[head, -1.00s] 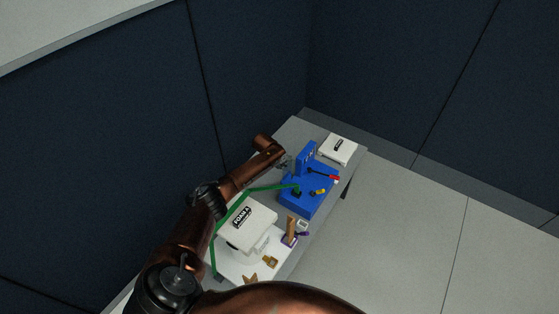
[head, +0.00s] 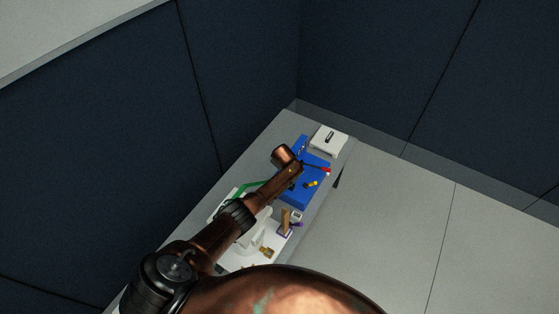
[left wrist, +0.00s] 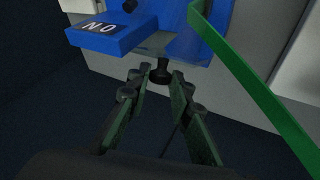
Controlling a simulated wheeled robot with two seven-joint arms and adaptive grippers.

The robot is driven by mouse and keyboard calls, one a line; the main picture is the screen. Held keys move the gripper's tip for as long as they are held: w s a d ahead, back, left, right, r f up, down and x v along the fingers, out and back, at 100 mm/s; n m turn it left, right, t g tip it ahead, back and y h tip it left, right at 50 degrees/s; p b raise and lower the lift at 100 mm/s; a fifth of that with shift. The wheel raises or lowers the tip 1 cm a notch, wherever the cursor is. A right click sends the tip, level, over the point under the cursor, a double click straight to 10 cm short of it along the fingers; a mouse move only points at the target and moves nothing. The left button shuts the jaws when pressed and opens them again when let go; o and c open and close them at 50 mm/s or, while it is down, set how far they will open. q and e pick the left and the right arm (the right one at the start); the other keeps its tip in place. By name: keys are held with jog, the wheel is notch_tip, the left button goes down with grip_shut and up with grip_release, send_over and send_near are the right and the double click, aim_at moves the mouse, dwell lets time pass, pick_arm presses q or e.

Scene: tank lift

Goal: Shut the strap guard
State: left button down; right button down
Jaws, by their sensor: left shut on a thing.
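The blue fixture (head: 294,200) stands on the bench in the head view, partly covered by my left arm. The upright blue plate is hidden behind that arm. In the left wrist view a blue plate with white lettering (left wrist: 118,38) is at the upper left. The fingertips of my left gripper (left wrist: 161,75) are shut on a small black knob (left wrist: 160,71) just below the blue parts. A green strap (left wrist: 250,85) runs diagonally at the right and also shows in the head view (head: 240,192). My right gripper is not in view.
A white box (head: 327,138) sits at the bench's far end. A red-tipped lever and a yellow piece (head: 311,184) are on the fixture. Small brown and purple items (head: 285,223) stand nearer. A dark wall runs behind the bench; open floor lies right.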

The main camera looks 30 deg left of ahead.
pick_arm(q)
jog(key=shift+s+d+f, duration=0.15)
jog(key=shift+d+f, duration=0.2)
jog(key=shift+d, duration=0.25)
jog(key=c, duration=2.1)
grip_release()
jog(key=o, duration=0.3)
jog(key=shift+a+r, duration=0.1)
jog(key=shift+r, duration=0.05)
jog(key=shift+o, duration=0.2)
jog(key=shift+a, duration=0.1)
jog(key=shift+r, duration=0.1)
